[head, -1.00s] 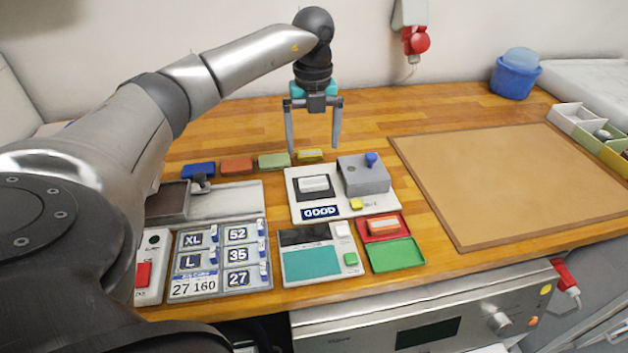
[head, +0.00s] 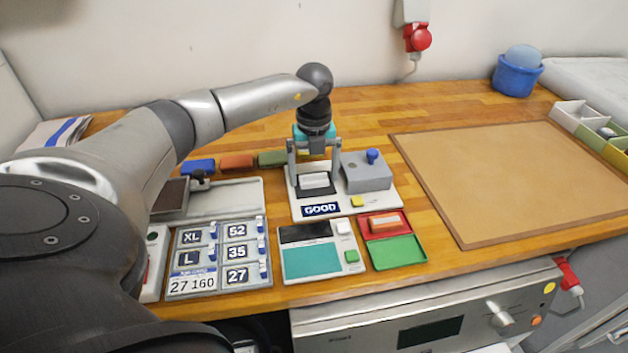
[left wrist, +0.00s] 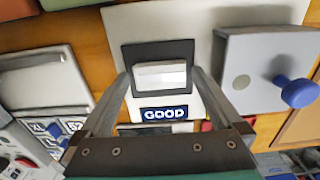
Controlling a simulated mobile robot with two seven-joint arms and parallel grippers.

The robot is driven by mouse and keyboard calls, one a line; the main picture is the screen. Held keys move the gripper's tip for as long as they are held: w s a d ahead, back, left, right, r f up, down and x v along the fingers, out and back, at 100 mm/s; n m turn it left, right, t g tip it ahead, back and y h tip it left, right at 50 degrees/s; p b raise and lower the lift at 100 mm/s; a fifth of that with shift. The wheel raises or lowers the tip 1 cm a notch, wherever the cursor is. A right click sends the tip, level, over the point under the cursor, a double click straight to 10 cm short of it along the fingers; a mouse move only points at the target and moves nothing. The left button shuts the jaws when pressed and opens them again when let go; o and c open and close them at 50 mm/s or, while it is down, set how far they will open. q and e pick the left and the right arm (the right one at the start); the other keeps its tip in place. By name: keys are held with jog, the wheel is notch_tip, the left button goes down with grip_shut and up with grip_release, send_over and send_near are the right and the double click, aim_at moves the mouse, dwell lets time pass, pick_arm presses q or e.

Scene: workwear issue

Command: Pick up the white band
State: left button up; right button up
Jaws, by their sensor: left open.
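The white band (head: 314,181) lies on a dark square pad (head: 316,192) on a white board with a "GOOD" label (head: 321,209). In the left wrist view the white band (left wrist: 161,75) sits on the dark pad, just beyond the fingertips. My left gripper (head: 314,188) is open, with one finger on each side of the band. In the left wrist view the open fingers of the left gripper (left wrist: 160,78) reach toward the pad's two sides. I cannot tell whether they touch anything. My right gripper is not in view.
A grey block with a blue knob (head: 367,176) stands right of the band. Coloured blocks, such as the orange one (head: 237,162), line up at the back left. A panel with size labels (head: 218,258) and a teal-screened device (head: 313,260) lie in front. A brown mat (head: 515,180) lies at right.

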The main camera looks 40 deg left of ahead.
pick_arm(q)
jog(key=c, duration=1.2)
jog(key=shift+o, duration=0.2)
jog(key=shift+r, duration=0.1)
